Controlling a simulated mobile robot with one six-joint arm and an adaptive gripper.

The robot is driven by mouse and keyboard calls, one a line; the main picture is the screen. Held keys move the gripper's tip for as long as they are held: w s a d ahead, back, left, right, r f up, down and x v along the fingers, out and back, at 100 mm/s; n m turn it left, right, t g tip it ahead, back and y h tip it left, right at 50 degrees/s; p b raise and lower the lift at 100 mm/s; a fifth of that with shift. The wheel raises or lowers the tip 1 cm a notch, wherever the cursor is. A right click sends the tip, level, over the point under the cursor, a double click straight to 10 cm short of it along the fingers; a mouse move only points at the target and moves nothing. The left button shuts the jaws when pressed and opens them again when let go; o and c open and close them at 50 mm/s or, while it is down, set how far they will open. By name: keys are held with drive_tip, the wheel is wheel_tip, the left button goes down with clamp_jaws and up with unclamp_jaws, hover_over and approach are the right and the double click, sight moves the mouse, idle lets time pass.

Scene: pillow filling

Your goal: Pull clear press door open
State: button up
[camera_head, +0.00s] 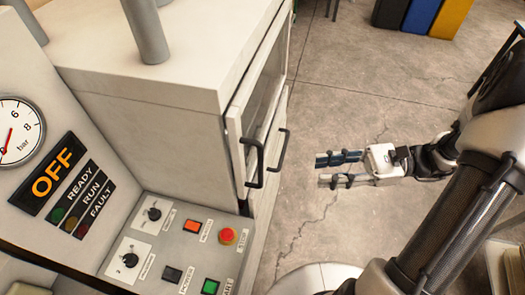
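The press cabinet (150,130) is a pale box on the left. Its door (262,85) has a pale frame around a clear pane and is seen at a steep angle on the cabinet's right side. The door looks shut or nearly so; the angle makes this hard to tell. Two black bar handles show low on that side, a left one (261,168) and a right one (283,152). My gripper (322,170) is to the right of the handles, apart from them. Its two fingers point left toward them, with an empty gap between.
A control panel (180,245) with knobs, coloured buttons and a red stop button (228,236) sits below the cabinet. A display (52,178) reads OFF beside a pressure gauge (18,130). Coloured bins (421,15) stand at the back. The concrete floor around my gripper is clear.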

sight(260, 166)
drive_tip(key=w+a, duration=0.1)
drive_tip(key=a, duration=0.4)
drive_tip(key=w+a+m+t+b, duration=0.1)
drive_tip(key=a, duration=0.4)
drive_tip(key=w+a+t+y+b, duration=0.1)
drive_tip(key=a, duration=0.4)
drive_tip(key=shift+w+a+f+m, duration=0.1)
drive_tip(key=shift+a+f+m, duration=0.05)
drive_tip(key=shift+f+m, duration=0.25)
clamp_jaws()
